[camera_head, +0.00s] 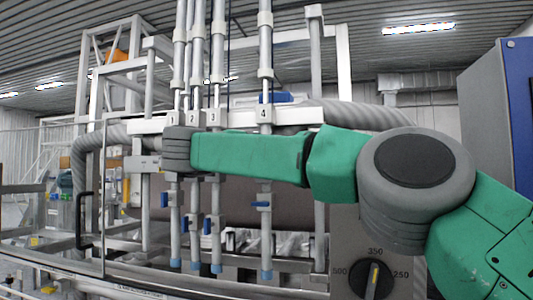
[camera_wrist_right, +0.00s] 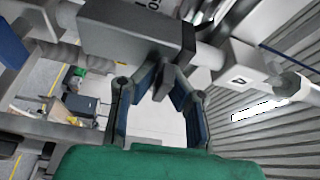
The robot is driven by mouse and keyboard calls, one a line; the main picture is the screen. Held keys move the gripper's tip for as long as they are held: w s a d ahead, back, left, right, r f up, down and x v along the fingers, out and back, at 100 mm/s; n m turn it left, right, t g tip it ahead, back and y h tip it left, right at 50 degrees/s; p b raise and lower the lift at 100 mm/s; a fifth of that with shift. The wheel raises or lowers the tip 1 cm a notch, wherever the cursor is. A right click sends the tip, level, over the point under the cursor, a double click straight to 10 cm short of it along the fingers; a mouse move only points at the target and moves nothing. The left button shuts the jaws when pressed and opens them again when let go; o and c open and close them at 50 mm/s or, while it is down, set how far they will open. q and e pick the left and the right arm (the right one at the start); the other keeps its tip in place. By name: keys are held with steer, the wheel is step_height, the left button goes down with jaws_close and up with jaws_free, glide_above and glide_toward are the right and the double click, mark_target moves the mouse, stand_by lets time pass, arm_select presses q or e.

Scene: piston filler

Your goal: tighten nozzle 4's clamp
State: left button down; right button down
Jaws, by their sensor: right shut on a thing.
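Nozzle 4 (camera_head: 265,190) is an upright grey tube with a blue tip, the rightmost of the row, with a number 4 plate (camera_head: 263,115) on the crossbar. My green right arm crosses in front of it, and its far end hides the hand and part of nozzles 1 and 2. In the right wrist view, my right gripper (camera_wrist_right: 162,95) has its blue-padded fingers on either side of a dark clamp lever (camera_wrist_right: 161,83), shut on it. The lever hangs from a dark grey block (camera_wrist_right: 140,35). My left gripper is not in view.
Nozzle 3 (camera_head: 216,190) and its neighbours stand close together left of nozzle 4, with blue valve handles below. A selector dial (camera_head: 372,279) is on a panel at lower right. A ribbed hose (camera_head: 365,115) runs behind. A blue-edged grey cabinet (camera_head: 490,100) stands at right.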

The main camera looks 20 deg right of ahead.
steer(key=shift+a+f+m, duration=0.3)
steer(key=shift+a+m, duration=0.1)
steer(key=shift+a, duration=0.05)
steer(key=shift+w+f+y, duration=0.1)
steer(key=shift+y, duration=0.2)
steer(key=c, duration=1.6)
jaws_free()
steer(key=shift+c, duration=0.2)
steer(key=shift+a+r, duration=0.3)
steer(key=shift+a, duration=0.3)
steer(key=v, duration=1.1)
steer(key=shift+f, duration=0.15)
